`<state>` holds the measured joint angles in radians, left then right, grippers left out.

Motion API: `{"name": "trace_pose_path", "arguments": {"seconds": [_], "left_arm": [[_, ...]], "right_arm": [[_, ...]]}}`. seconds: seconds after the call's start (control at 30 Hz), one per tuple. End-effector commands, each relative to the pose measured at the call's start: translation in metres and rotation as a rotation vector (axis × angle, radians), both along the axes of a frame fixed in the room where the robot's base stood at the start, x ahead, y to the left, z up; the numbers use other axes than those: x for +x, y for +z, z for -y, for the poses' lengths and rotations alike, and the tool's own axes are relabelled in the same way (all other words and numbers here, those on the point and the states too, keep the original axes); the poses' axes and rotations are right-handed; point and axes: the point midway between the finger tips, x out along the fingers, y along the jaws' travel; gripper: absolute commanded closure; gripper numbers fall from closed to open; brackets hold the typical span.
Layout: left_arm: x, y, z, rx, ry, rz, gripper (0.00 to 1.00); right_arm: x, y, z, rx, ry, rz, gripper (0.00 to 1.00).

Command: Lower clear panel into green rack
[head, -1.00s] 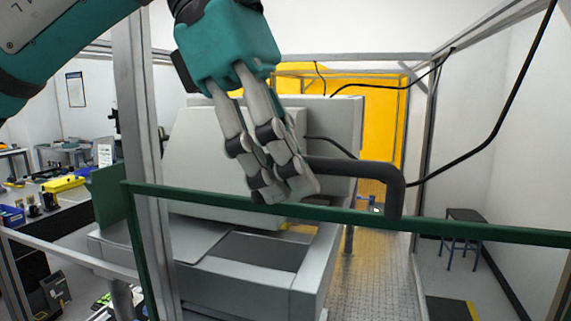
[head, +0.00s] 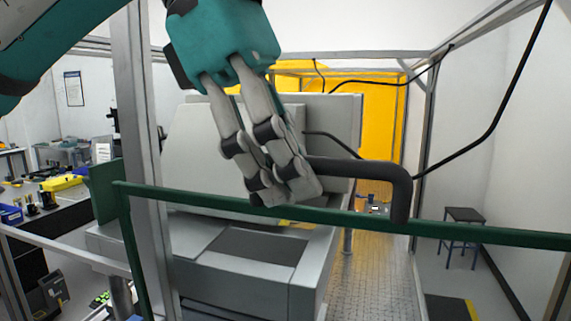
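A dark green rail (head: 460,230) crosses the head view, with a green upright (head: 133,250) at its left end. It looks like the frame of the clear panel, whose transparent sheet I cannot make out against the background. A thick black handle (head: 360,168) rises from the rail, and its left part is hidden by my fingers. My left gripper (head: 285,195) points down, its fingers close together around the hidden end of the handle, tips just above the rail. I cannot single out a separate green rack. My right gripper is out of view.
A grey machine (head: 200,160) stands behind the rail, with a metal post (head: 140,130) on the left. Black cables (head: 495,120) hang at the right. A stool (head: 463,215) stands by the right wall. Benches with tools are at the far left.

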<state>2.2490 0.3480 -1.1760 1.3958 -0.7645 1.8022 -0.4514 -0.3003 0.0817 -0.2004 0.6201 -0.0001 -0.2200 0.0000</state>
Motion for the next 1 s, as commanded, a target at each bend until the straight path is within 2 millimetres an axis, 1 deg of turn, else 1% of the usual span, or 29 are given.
{"name": "trace_pose_path", "arguments": {"seconds": [0.27, 0.6, 1.0], "left_arm": [[-0.0001, 0.0021, 0.0001, -0.005, 0.000, -0.001, 1.00], [-0.0001, 0.0029, 0.0005, 0.000, -0.018, -0.049, 1.00], [-0.0002, 0.0020, 0.0002, 0.001, -0.019, -0.050, 1.00]], "right_arm": [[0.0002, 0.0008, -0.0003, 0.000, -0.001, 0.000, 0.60], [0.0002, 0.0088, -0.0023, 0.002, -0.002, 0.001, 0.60], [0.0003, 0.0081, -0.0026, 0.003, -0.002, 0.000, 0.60]]}}
